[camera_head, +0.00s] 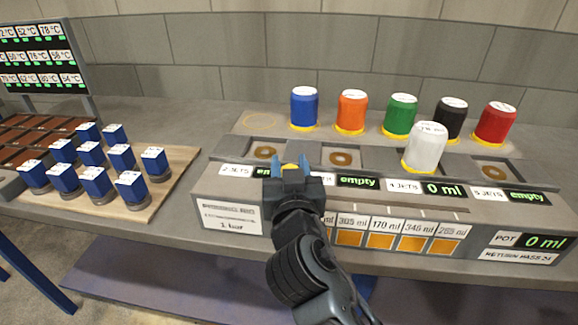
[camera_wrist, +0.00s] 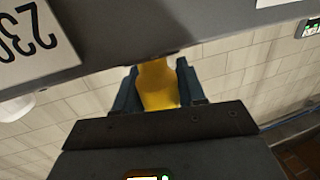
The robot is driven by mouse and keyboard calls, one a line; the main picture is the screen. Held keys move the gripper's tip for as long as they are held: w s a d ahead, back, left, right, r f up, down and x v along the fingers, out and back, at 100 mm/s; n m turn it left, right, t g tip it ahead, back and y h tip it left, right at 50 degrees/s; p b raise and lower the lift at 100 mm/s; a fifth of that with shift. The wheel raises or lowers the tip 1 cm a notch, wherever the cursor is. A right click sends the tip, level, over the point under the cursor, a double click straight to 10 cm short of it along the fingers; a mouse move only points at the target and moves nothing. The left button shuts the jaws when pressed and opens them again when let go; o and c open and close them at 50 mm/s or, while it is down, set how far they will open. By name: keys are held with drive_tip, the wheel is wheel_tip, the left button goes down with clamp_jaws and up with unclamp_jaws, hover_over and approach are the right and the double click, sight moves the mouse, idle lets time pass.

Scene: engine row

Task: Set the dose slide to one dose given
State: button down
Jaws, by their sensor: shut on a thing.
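My gripper (camera_head: 290,169) is over the front of the grey dosing machine (camera_head: 215,200), left of its middle. Its two blue fingers are shut on a yellow piece (camera_wrist: 158,84), which looks like the knob of the dose slide. Only a small yellow edge shows between the fingers in the head view. A thin slot line (camera_head: 425,208) runs along the machine's top front to the right; my gripper and arm hide its left part. I cannot read the slide's setting. The pot display (camera_head: 545,242) reads 0 ml.
A white canister (camera_head: 425,147) stands on the third station; the others look empty. Blue (camera_head: 304,107), orange (camera_head: 351,112), green (camera_head: 400,115), black (camera_head: 450,119) and red (camera_head: 495,123) canisters stand behind. Several blue blocks stand on a wooden board (camera_head: 180,160) at left.

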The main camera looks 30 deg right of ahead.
sight(329, 198)
drive_tip(key=s+d, duration=0.2)
drive_tip(key=d, duration=0.1)
drive_tip(key=s+d, duration=0.1)
drive_tip(key=shift+s+d+b, duration=0.25)
drive_tip(key=shift+d+b, duration=0.1)
drive_tip(key=shift+d, duration=0.05)
drive_tip(key=c, duration=0.7)
unclamp_jaws()
drive_tip(key=shift+c, duration=0.2)
drive_tip(key=b+v, duration=0.2)
drive_tip(key=v, duration=0.5)
drive_tip(key=shift+s+a, duration=0.2)
drive_tip(key=shift+s, duration=0.2)
